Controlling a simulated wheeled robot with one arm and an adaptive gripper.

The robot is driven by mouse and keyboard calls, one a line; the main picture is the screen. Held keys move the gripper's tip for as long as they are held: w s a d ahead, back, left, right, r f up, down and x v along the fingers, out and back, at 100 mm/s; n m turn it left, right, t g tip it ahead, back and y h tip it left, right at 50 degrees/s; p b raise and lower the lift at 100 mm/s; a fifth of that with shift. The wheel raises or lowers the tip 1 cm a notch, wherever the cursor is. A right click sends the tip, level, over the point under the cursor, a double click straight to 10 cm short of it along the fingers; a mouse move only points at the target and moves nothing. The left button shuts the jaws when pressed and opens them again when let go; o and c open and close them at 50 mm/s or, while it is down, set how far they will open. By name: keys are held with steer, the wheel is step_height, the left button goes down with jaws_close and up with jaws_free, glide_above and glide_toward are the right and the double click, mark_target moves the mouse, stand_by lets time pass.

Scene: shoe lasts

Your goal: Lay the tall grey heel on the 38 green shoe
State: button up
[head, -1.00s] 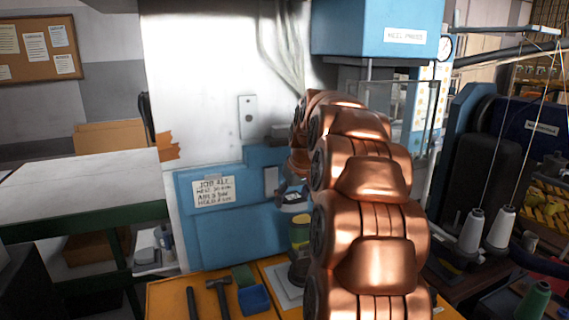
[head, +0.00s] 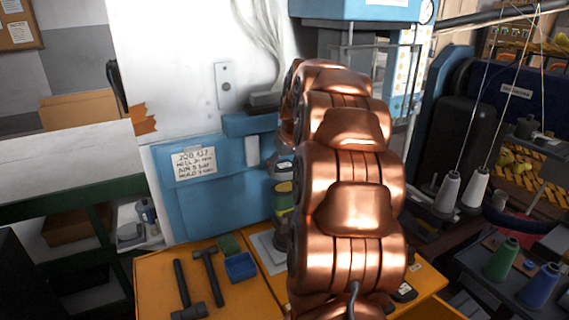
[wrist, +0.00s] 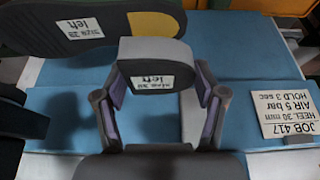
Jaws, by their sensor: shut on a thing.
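In the wrist view a grey heel (wrist: 152,52) with a white label ending in "left" is held between the purple pads of my gripper (wrist: 160,88). The fingers are shut on its two sides. The label's number is too blurred to read surely. A shoe sole (wrist: 100,22), dark greenish with a yellow heel area, is behind it at the upper left. Its label says "left", with a blurred size. The heel appears close to the yellow area; I cannot tell whether they touch. In the head view my arm hides most of the gripper. A green and yellow object (head: 284,196) shows beside the arm.
Thread spools (head: 502,258) are at the right.

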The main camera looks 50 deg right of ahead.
mark_target(284, 179)
steer(key=shift+s+f+b, duration=0.1)
steer(key=shift+f+b, duration=1.2)
steer(key=shift+f, duration=0.8)
steer(key=shift+f, duration=0.15)
steer(key=o, duration=1.3)
steer(key=shift+c, duration=0.2)
steer(key=v, duration=1.2)
